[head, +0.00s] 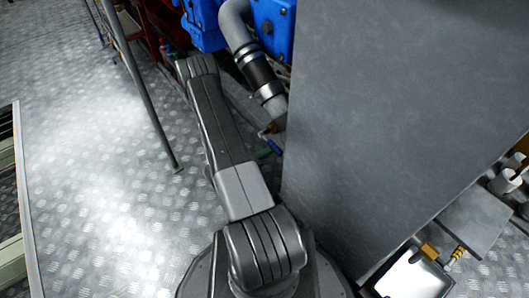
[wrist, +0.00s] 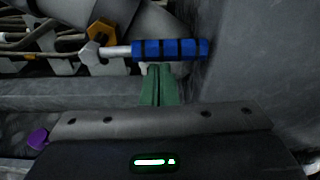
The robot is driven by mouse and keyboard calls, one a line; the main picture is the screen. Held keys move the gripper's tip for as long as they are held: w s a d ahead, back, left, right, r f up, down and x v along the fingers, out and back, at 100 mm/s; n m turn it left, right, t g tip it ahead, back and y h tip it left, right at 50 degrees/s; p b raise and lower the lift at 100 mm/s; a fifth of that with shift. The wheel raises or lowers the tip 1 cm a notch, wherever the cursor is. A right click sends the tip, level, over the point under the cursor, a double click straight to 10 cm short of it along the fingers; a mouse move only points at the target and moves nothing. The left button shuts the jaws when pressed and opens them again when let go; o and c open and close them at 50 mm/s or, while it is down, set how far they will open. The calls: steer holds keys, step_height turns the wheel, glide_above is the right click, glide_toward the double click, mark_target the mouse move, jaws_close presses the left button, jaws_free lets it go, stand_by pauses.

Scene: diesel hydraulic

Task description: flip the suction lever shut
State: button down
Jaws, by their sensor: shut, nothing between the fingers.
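The suction lever shows in the wrist view as a metal rod with a blue, black-banded grip (wrist: 170,48), pointing right from an orange hex fitting (wrist: 100,38). My gripper (wrist: 156,70) has its green fingers shut together and empty. The fingertips are right at the lower edge of the blue grip in the picture; I cannot tell if they touch it. In the head view the lever's blue grip (head: 274,147) shows small beside the grey cabinet's edge, below the hose. My arm hides much of the area around it there.
A large grey cabinet (head: 400,110) stands close on the right. A grey hose with a black sleeve (head: 257,70) and blue machinery (head: 270,18) are behind the arm. A diagonal metal rail (head: 140,85) is at left. Tread-plate floor (head: 90,150) is open on the left.

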step_height(320, 180, up, 7)
steer(key=w+a+n+g+h+p, duration=0.1)
steer(key=n+p, duration=0.2)
steer(key=n, duration=0.5)
steer(key=shift+w+f, duration=0.2)
steer(key=shift+w+a+r, duration=0.1)
stand_by(0.5)
